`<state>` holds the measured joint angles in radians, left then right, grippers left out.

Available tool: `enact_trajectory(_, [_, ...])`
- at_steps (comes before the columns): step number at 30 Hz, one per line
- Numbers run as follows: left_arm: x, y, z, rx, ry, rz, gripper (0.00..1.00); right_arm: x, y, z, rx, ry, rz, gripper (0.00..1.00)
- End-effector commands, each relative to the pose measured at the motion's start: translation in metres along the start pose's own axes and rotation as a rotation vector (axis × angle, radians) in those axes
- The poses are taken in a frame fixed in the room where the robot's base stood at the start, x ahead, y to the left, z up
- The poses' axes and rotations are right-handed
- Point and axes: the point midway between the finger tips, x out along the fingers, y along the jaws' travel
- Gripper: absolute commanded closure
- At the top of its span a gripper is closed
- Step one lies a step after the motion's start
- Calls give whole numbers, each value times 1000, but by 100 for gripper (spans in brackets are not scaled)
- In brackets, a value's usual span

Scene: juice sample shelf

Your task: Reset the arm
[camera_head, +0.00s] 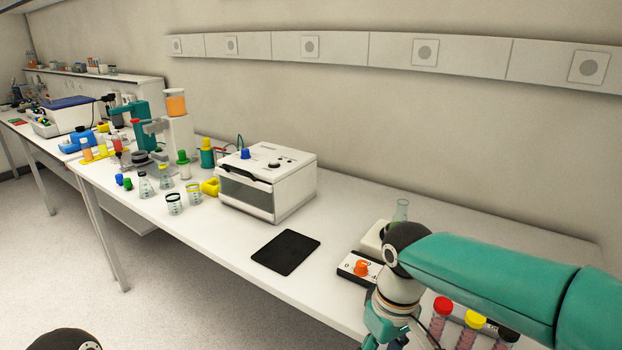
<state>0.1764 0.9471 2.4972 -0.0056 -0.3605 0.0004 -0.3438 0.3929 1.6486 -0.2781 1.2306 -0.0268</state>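My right arm (480,268) comes in from the right, teal with a dark joint, and bends down over the near right part of the white bench. The top of my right gripper (385,330) shows at the bottom edge. Its fingertips are cut off, so I cannot tell whether it is open or holds anything. Only a dark rounded joint of mine (65,341) shows at the bottom left. My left gripper is not in view.
Tubes with red (440,315) and yellow caps stand close beside my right arm. A stirrer with an orange knob (360,267) and a flask (401,210) are behind it. A black pad (286,251), white oven (266,181) and glassware (174,204) stand further left. Bench around the pad is clear.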

Motion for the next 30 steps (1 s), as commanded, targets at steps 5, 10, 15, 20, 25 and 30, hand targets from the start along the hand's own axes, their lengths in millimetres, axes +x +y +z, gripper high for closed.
enact_trajectory(5, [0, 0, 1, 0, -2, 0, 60, 63, 0, -5, 39, 6, -58, 45])
enact_trajectory(10, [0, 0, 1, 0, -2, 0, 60, 148, -4, 3, 122, 21, -141, 45])
enact_trajectory(15, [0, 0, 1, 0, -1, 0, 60, 251, -15, 42, 296, 51, -238, 45])
enact_trajectory(20, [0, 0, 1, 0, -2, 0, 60, 314, -28, 92, 480, 82, -278, 45])
enact_trajectory(25, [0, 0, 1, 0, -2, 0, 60, 341, -38, 132, 610, 103, -277, 45])
enact_trajectory(30, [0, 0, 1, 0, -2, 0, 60, 348, -41, 144, 657, 116, -269, 45])
